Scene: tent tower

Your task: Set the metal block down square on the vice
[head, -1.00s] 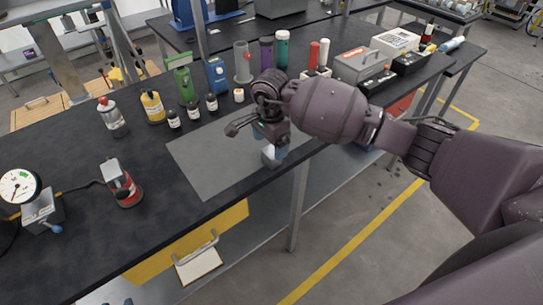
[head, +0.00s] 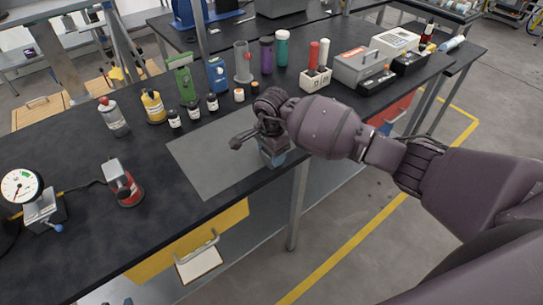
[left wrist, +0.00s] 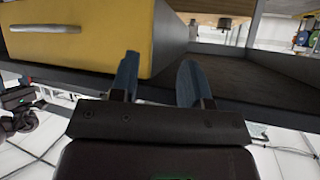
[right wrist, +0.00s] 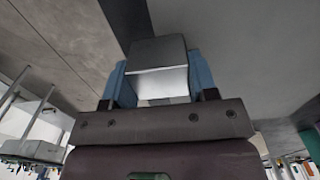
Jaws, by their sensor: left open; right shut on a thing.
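My right gripper (head: 273,157) is shut on the metal block, over the near right part of the grey mat (head: 212,160) in the head view. In the right wrist view the grey metal block (right wrist: 157,68) sits between the blue fingers. The gap between block and mat is hard to judge. A grey body with a blue-tipped handle (head: 42,211) stands at the far left by a dial gauge; I cannot tell surely whether it is the vice. My left gripper (left wrist: 160,85) is open and empty below the bench edge, near the yellow drawer.
A red device with a grey top (head: 124,186) stands left of the mat. Several small bottles (head: 193,110) line the mat's back edge. Most of the mat is clear.

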